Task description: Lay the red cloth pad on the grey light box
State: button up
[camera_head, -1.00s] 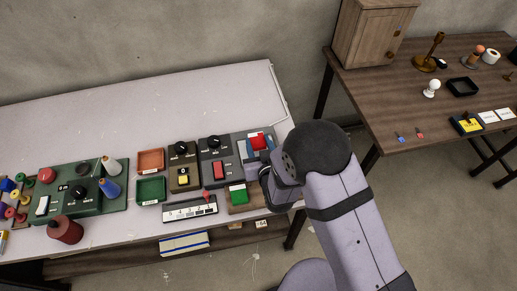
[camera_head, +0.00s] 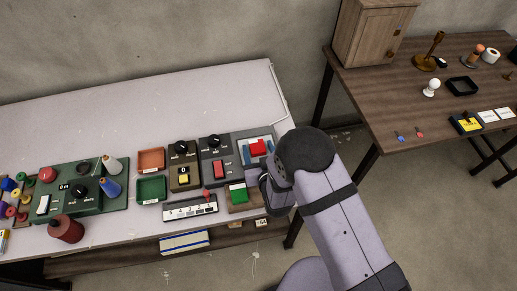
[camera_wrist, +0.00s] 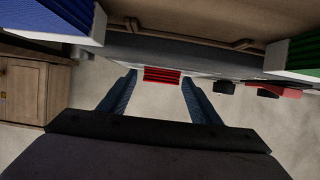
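The red cloth pad (camera_head: 257,148) appears to lie on the pale panel of the grey light box (camera_head: 245,138), at the right end of the pale bench. My gripper (camera_head: 258,155) reaches over the box from the front right, with its blue fingers spread on either side of the pad. In the wrist view the fingers (camera_wrist: 160,92) are wide apart, and the ribbed red pad (camera_wrist: 162,75) shows between and beyond their tips. They do not appear to touch it. My wrist hides the box's right front part.
A green pad (camera_head: 238,195) on a wooden block stands in front of the box. A grey panel with a red switch (camera_head: 218,169) adjoins its left. Green (camera_head: 151,188) and orange (camera_head: 151,159) trays stand farther left. The bench's back (camera_head: 150,100) is clear.

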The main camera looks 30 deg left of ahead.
jog(key=shift+r, duration=0.2)
jog(key=shift+b+v, duration=0.8)
jog(key=shift+v, duration=2.95)
jog(key=shift+w+d, duration=0.2)
jog(key=shift+w, duration=0.1)
jog(key=w+d+m+h, duration=0.1)
jog(key=w+d, duration=0.1)
jog(key=w+d+h, duration=0.1)
jog(key=d, duration=0.2)
jog(key=w+d+r+m+g+h, duration=0.1)
jog(key=w+d, duration=0.1)
jog(key=shift+w+d+m+h, duration=0.25)
jog(key=shift+w+m+h, duration=0.05)
jog(key=shift+w, duration=0.05)
jog(key=d+r+m+g+h, duration=0.2)
jog(key=d+h, duration=0.1)
jog(key=d, duration=0.9)
jog(key=s+d+r+m+g+h, duration=0.1)
jog(key=s+d+r+m+g, duration=0.1)
jog(key=s+d, duration=0.4)
jog(key=s+d+r+m+g+h, duration=0.2)
jog(key=s+d+r+g, duration=0.2)
jog(key=d, duration=0.9)
jog(key=s, duration=0.3)
jog(key=shift+g, duration=0.3)
